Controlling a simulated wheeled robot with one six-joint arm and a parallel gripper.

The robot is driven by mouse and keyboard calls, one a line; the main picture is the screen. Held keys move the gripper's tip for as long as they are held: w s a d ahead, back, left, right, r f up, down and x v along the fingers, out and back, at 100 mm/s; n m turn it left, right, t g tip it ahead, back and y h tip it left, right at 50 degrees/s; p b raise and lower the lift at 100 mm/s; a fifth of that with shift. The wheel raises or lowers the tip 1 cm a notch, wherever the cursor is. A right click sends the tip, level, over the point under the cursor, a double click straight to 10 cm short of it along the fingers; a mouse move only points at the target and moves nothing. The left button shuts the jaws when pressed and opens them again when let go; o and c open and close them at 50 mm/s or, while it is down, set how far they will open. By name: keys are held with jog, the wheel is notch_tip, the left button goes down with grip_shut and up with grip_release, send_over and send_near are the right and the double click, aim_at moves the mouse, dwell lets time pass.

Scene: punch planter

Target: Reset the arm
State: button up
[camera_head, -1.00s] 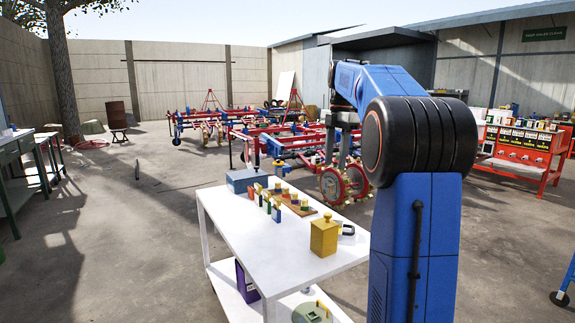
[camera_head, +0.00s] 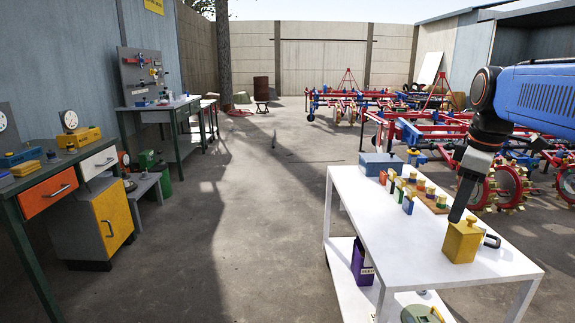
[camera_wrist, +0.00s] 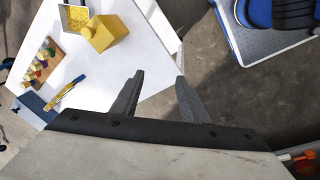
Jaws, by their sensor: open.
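My gripper (camera_head: 460,208) hangs from the blue arm at the right of the head view, dark and pointing down. In that view it overlaps the top of a yellow lidded canister (camera_head: 461,244) on the white cart. In the wrist view my gripper (camera_wrist: 157,80) shows two grey fingers spread apart, with nothing between them. The cart top (camera_wrist: 140,62) lies below and to the left of the fingers there. The yellow canister also shows in the wrist view (camera_wrist: 104,33), apart from the fingers.
The white cart (camera_head: 400,262) carries a row of small coloured pieces, a wooden board (camera_head: 440,208) and a grey-blue box (camera_head: 380,164). A purple item (camera_head: 362,262) stands on its lower shelf. Workbenches line the left; red and blue machinery stands behind. The concrete floor between is open.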

jog(key=s+a+f+m+t, duration=0.1)
jog(key=s+a+f+m, duration=0.3)
jog(key=s+f, duration=0.4)
jog(key=s+a+f+m+t, duration=0.1)
jog(key=s+a+f+m, duration=0.4)
jog(key=s+f, duration=0.4)
jog(key=shift+s+a+f+m+t, duration=0.3)
jog(key=shift+f+t, duration=0.1)
jog(key=shift+f, duration=0.2)
